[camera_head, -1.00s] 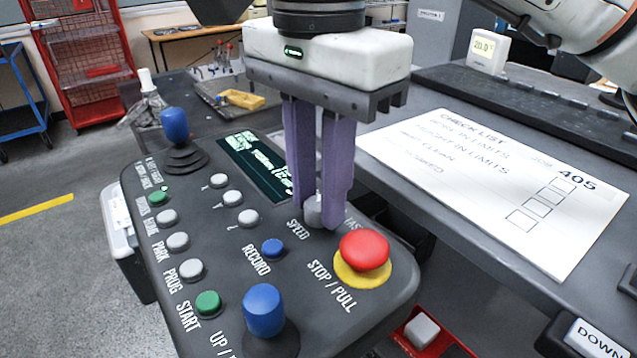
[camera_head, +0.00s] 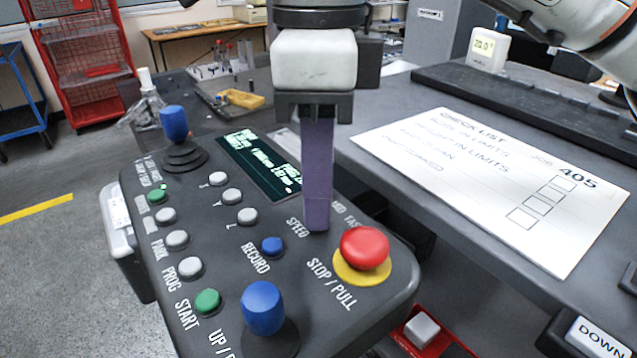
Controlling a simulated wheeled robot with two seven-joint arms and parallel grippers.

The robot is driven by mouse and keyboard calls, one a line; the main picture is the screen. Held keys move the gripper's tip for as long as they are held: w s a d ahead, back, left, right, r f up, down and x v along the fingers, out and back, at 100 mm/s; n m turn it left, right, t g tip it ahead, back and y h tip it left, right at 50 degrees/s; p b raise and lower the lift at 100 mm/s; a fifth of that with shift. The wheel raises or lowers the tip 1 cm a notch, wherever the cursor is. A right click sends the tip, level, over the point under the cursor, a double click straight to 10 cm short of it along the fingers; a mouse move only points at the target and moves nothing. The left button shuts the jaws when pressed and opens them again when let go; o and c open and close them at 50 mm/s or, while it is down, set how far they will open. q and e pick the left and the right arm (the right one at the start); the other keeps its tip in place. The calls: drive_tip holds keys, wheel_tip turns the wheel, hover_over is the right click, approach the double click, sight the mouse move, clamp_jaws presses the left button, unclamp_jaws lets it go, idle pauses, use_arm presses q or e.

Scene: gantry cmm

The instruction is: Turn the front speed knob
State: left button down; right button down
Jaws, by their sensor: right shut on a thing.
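The grey control panel (camera_head: 215,258) carries the speed knob beside the printed word SPEED. The knob is hidden behind the purple fingers of my right gripper (camera_head: 317,222). The gripper points down and is seen edge-on, with one finger covering the other. Its tips are at the panel surface where the knob sits, and it is shut on the knob. The words MID and FAST show just right of the fingers. My left gripper is not in view.
The red stop button (camera_head: 364,248) on its yellow ring is close in front of the fingers. Blue joysticks (camera_head: 263,308) and (camera_head: 174,124) stand on the panel. A lit display (camera_head: 258,166) lies left of the fingers. A checklist sheet (camera_head: 490,190) lies on the table to the right.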

drive_tip(key=m, duration=0.5)
drive_tip(key=shift+m+b, duration=0.3)
drive_tip(key=shift+b, duration=0.05)
drive_tip(key=shift+r+m+b, duration=0.1)
drive_tip(key=shift+m+b, duration=0.2)
drive_tip(key=shift+m, duration=1.8)
drive_tip(key=c, duration=1.5)
unclamp_jaws()
drive_tip(key=shift+c, duration=0.2)
wheel_tip(320, 180, up, 10)
drive_tip(key=p, duration=0.2)
drive_tip(key=shift+r, duration=0.15)
